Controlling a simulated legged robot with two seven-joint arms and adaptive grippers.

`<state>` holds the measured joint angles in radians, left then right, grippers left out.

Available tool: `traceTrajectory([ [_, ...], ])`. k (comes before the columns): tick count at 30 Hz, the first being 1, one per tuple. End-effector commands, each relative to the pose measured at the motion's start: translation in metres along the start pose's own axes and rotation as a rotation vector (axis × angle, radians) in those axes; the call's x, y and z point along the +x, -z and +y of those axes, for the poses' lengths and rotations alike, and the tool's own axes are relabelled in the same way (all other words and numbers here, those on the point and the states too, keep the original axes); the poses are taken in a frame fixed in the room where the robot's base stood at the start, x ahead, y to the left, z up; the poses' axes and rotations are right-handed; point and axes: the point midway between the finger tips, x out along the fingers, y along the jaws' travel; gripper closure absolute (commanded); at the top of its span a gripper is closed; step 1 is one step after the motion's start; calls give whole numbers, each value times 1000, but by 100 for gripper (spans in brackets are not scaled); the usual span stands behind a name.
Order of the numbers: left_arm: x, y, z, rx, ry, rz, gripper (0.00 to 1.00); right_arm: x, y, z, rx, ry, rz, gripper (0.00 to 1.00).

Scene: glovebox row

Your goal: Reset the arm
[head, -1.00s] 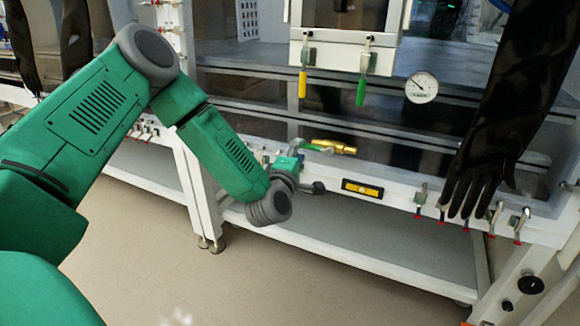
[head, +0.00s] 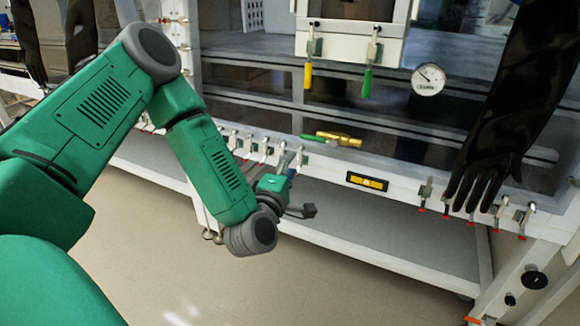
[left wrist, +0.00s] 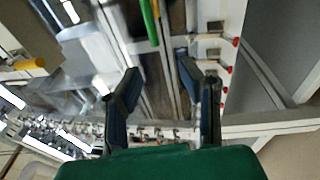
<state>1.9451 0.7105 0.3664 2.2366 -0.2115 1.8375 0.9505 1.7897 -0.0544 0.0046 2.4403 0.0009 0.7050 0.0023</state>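My left arm (head: 210,165) comes in from the left, with its forearm hanging down in front of the glovebox row. My left gripper (head: 289,163) is in front of the front rail and points away from me. In the left wrist view the two dark fingers of the left gripper (left wrist: 160,82) stand wide apart, with nothing held between them. My right gripper is in neither view.
A black glove (head: 500,120) hangs at the right. A yellow handle (head: 308,76), a green handle (head: 367,82) and a round gauge (head: 428,79) are on the glovebox front. Several clamps line the rail near a yellow level (head: 367,181). The floor (head: 150,250) below is clear.

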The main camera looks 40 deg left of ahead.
Motion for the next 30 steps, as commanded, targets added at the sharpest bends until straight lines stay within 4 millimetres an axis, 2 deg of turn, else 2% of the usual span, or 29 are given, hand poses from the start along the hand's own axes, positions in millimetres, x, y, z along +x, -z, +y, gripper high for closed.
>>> traceTrajectory([
  [14,0,-1,-1,5,4,-5,67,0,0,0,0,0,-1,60],
  [17,-7,-13,-15,60,54,-51,67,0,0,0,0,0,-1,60],
  [19,-20,-30,-36,151,131,-129,67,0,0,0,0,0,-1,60],
  [22,-54,-59,-84,355,289,-300,67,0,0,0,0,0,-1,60],
  [25,-106,-78,-137,607,462,-521,67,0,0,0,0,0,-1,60],
  [27,-148,-81,-170,780,572,-680,67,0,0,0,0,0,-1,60],
  [30,-204,-71,-204,996,703,-895,67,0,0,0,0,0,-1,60],
])
